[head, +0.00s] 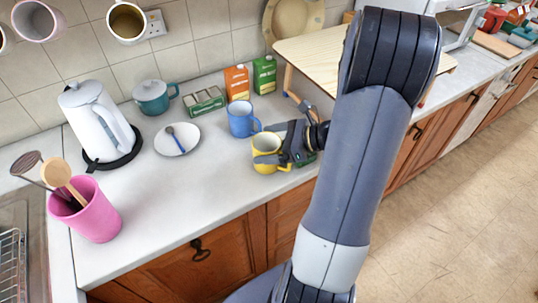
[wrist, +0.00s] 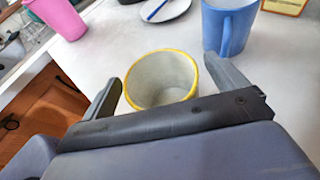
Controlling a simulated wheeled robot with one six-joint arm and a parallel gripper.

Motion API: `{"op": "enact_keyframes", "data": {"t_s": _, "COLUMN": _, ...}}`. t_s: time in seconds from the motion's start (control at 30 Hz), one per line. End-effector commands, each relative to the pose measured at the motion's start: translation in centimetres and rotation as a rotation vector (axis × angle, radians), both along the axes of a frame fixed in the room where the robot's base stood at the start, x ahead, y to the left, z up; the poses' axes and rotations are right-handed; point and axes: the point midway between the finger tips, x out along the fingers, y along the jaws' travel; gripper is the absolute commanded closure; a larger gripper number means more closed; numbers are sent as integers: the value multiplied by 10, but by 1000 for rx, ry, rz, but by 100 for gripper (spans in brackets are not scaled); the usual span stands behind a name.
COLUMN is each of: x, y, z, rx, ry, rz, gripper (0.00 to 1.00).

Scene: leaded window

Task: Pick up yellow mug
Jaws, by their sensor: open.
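The yellow mug (head: 266,146) stands upright on the white counter, near its front edge. In the wrist view the yellow mug (wrist: 161,80) shows a yellow rim and a pale, empty inside. My gripper (head: 283,146) reaches it from the right in the head view. In the wrist view my gripper (wrist: 163,84) is open, with one finger to the left of the mug and the other to its right. A gap shows between the left finger and the mug; the right finger is close to it, and I cannot tell whether it touches. The mug's lower part is hidden by my gripper.
A blue mug (head: 242,119) stands just behind the yellow mug, close to my right finger in the wrist view. A plate with a spoon (head: 177,139), a white kettle (head: 99,122) and a pink utensil cup (head: 86,213) are to the left. Free counter lies front left.

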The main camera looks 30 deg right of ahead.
Motion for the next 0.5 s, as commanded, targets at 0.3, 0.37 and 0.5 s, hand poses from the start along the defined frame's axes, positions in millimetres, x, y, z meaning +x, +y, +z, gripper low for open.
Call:
{"op": "enact_keyframes", "data": {"t_s": 0.3, "x": 0, "y": 0, "z": 0, "rx": -1, "ry": -1, "rz": 0, "gripper": 18}}
{"op": "enact_keyframes", "data": {"t_s": 0.37, "x": 0, "y": 0, "z": 0, "rx": -1, "ry": -1, "rz": 0, "gripper": 23}}
{"op": "enact_keyframes", "data": {"t_s": 0.5, "x": 0, "y": 0, "z": 0, "rx": 0, "ry": -1, "rz": 0, "gripper": 34}}
